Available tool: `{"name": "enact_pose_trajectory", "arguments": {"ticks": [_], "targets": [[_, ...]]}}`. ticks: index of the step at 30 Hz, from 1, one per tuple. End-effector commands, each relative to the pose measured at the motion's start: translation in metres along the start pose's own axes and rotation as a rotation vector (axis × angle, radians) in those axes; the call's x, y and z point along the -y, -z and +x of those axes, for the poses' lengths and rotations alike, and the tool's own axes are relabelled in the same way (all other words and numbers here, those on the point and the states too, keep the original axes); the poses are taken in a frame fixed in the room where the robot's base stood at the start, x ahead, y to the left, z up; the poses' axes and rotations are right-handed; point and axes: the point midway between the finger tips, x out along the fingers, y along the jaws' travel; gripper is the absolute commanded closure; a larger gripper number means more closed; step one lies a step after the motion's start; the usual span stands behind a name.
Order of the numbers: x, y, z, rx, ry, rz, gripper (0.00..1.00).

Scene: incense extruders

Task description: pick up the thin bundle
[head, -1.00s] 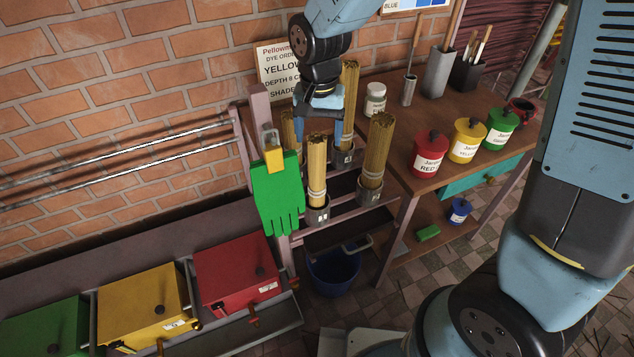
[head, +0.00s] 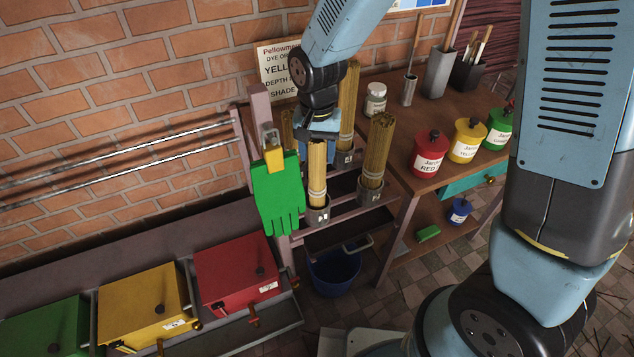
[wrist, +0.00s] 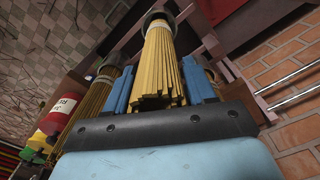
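Several bundles of yellow sticks stand upright in grey cups on a rack. The front-left bundle (head: 317,180) looks slimmer than the front-right bundle (head: 377,150). A back-right bundle (head: 348,105) is taller, and a back-left bundle (head: 287,128) is mostly hidden; I cannot tell for certain which is the thin one. My gripper (head: 319,147) is low at the top of the front-left bundle. In the wrist view, the fingers of my gripper (wrist: 160,90) stand apart on either side of that bundle (wrist: 158,60), with gaps showing. The front-right bundle (wrist: 95,100) is to the left there.
A green glove (head: 277,195) hangs just left of the front-left bundle. Red (head: 429,158), yellow (head: 467,143) and green (head: 499,130) jars stand on the table at right. A blue bucket (head: 335,275) is below the rack. The neighbouring bundles leave little room.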

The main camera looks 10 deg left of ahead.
Motion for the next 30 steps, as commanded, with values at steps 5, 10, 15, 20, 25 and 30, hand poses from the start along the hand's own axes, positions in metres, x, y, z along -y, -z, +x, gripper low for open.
{"name": "enact_pose_trajectory", "arguments": {"ticks": [5, 10, 15, 20, 25, 30], "targets": [[0.0, 0.0, -0.0001, 0.0, 0.0, 0.0, 0.63], [0.0001, 0.0, -0.0002, 0.0, 0.0, 0.0, 0.79], [0.0001, 0.0, -0.0002, 0.0, 0.0, 0.0, 0.95], [0.0002, 0.0001, -0.0004, 0.0, 0.0, 0.0, 1.0], [0.0002, 0.0002, -0.0006, 0.0, 0.0, 0.0, 1.0], [0.0005, 0.0006, -0.0093, -0.002, 0.002, 0.0, 1.0]]}}
